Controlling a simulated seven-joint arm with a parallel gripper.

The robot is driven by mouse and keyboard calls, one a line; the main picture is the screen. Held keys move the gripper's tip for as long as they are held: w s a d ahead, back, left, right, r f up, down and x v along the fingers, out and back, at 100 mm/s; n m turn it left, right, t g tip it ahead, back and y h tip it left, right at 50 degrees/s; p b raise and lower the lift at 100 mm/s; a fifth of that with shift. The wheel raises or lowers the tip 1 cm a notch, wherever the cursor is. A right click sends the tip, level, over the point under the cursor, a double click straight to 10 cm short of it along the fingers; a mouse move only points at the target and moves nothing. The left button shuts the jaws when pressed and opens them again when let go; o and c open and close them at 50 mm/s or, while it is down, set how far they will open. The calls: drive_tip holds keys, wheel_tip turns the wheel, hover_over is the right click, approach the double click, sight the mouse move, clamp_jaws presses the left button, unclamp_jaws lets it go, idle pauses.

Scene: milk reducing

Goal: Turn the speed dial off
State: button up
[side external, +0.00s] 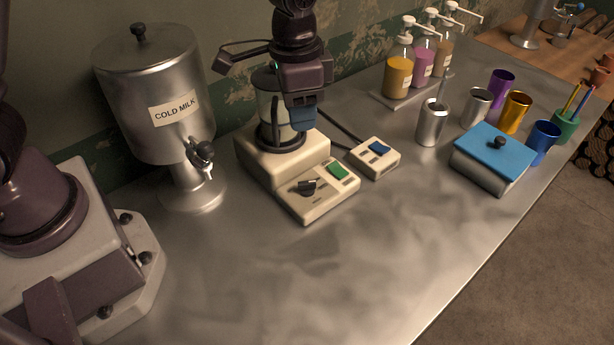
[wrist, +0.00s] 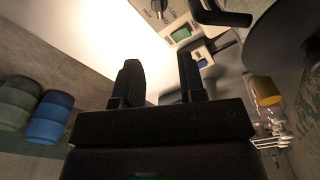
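The speed dial (side external: 308,187) is a dark knob on the sloped cream control panel (side external: 322,203) at the front of the cream machine. It shows partly at the top of the wrist view (wrist: 158,8). A green switch (side external: 338,170) sits beside it on the panel, also in the wrist view (wrist: 181,34). My gripper (side external: 303,120) hangs above and behind the dial, close to the glass jar, not touching the dial. In the wrist view its two dark fingers (wrist: 158,75) stand apart with nothing seen between them. The dial's exact setting is too small to read.
A glass jar (side external: 270,105) stands on the cream base (side external: 260,158). A small box with a blue switch (side external: 380,148) is to the right. A cold milk dispenser (side external: 165,110) stands left. Pump bottles (side external: 398,75), cups and a blue-lidded box (side external: 490,165) are right. The front counter is clear.

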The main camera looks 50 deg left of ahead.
sight(307, 182)
drive_tip(key=f, duration=1.5)
drive_tip(key=shift+w+d+f, duration=0.25)
drive_tip(key=shift+w+d, duration=0.1)
drive_tip(key=shift+d, duration=0.05)
clamp_jaws()
